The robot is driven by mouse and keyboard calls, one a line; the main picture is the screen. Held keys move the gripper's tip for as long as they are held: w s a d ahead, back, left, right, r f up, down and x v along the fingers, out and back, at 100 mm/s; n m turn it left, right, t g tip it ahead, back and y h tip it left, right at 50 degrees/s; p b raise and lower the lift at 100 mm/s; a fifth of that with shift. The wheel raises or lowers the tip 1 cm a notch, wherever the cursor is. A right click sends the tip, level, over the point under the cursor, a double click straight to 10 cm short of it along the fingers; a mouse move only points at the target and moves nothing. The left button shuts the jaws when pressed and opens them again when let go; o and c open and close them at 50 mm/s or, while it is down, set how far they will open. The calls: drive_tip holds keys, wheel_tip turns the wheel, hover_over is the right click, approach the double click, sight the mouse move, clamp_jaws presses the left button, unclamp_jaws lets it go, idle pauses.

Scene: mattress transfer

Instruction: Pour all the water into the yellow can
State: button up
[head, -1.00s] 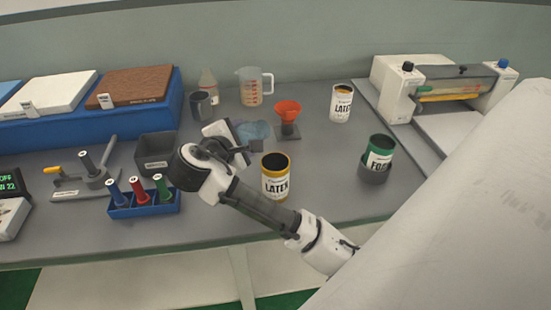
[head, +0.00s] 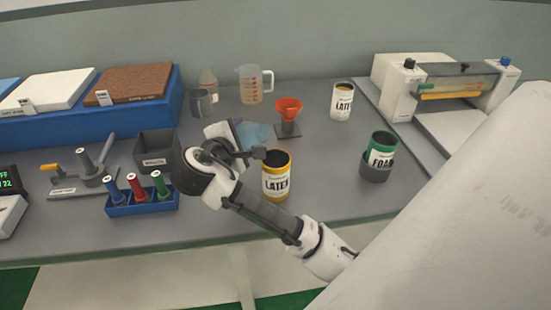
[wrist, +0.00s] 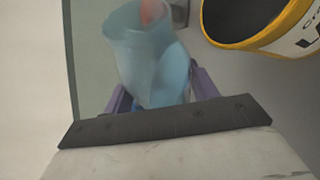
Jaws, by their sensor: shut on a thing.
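The yellow-banded LATEX can (head: 276,184) stands upright on the grey table, just right of my gripper (head: 246,148); its dark open mouth also shows at the upper right of the wrist view (wrist: 255,20). My gripper (wrist: 160,92) is shut on a translucent blue cup (wrist: 150,62). In the head view the cup (head: 254,134) is partly hidden behind my gripper and sits left of and behind the can, apart from it. I cannot make out the water level in the cup.
A red funnel on a stand (head: 288,112) is behind the can. A white LATEX can (head: 342,102), a green FOAM can in a dark holder (head: 376,172), a measuring jug (head: 250,85), a grey bin (head: 157,152) and a blue rack (head: 130,207) stand around.

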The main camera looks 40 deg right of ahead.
sight(243, 135)
drive_tip(key=shift+f+m+t+b, duration=0.1)
drive_tip(key=shift+m+t+b, duration=0.2)
drive_tip(key=shift+w+r+m+t, duration=0.1)
drive_tip(key=shift+r+m+t, duration=0.2)
drive_tip(key=shift+r+m, duration=0.3)
idle(0.8)
drive_tip(key=shift+s+r+m+t+b, duration=0.5)
drive_tip(key=shift+m+b, duration=0.1)
drive_tip(key=shift+b, duration=0.35)
drive_tip(key=shift+s+d+f+m+t+b, duration=0.1)
drive_tip(key=shift+f+m+t+b, duration=0.15)
drive_tip(key=shift+m+b, duration=0.85)
idle(1.3)
drive_tip(key=shift+s+d+r+m+t+h+b, duration=0.1)
drive_tip(key=shift+r+m+t+h+b, duration=0.2)
drive_tip(key=shift+b, duration=0.35)
drive_tip(key=shift+s+r+m+t+b, duration=0.1)
drive_tip(key=shift+r+t+b, duration=0.15)
drive_tip(key=shift+r+b, duration=0.25)
idle(1.6)
